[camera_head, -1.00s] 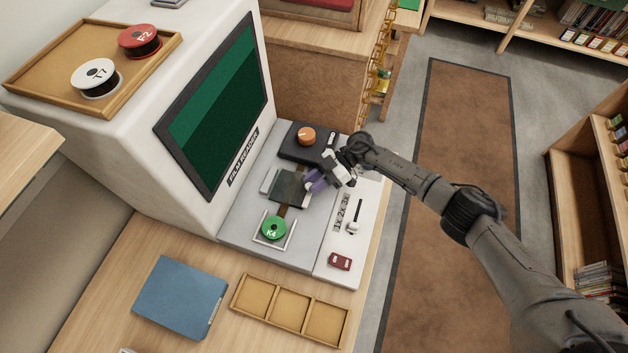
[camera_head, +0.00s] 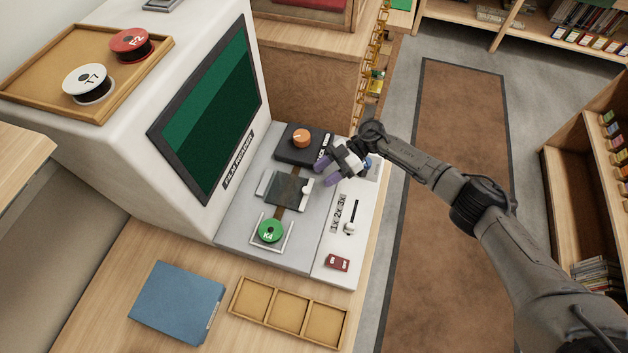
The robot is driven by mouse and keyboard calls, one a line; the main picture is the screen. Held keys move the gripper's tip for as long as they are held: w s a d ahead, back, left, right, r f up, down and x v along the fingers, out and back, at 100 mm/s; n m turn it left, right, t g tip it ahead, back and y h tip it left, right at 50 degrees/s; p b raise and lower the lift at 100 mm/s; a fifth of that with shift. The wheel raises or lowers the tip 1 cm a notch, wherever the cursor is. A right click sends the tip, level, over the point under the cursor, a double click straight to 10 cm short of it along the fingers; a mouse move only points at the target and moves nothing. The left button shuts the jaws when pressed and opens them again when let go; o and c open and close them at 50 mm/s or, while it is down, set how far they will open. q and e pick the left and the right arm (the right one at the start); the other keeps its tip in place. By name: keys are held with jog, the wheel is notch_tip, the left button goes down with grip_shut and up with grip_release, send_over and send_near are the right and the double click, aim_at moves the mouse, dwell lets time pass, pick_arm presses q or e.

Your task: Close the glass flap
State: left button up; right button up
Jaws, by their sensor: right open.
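The glass flap (camera_head: 285,190) is a dark, see-through square plate in the middle of the film reader's grey deck. It appears to lie flat, or nearly so, over the brown film strip; a small gap under it could not be told. A small white knob (camera_head: 307,189) is at its right edge. My right gripper (camera_head: 322,173) is open and empty, its purple fingers just right of the flap and apart from the knob. My left gripper is out of view.
A green K4 reel (camera_head: 271,230) sits in front of the flap. A black box with an orange knob (camera_head: 301,138) stands behind it. A slider panel (camera_head: 336,231) is to the right. The film reader's screen housing (camera_head: 205,110) rises at the left.

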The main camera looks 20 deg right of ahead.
jog(key=v, duration=0.8)
jog(key=shift+d+b, duration=0.2)
jog(key=shift+b, duration=0.1)
jog(key=shift+r, duration=0.1)
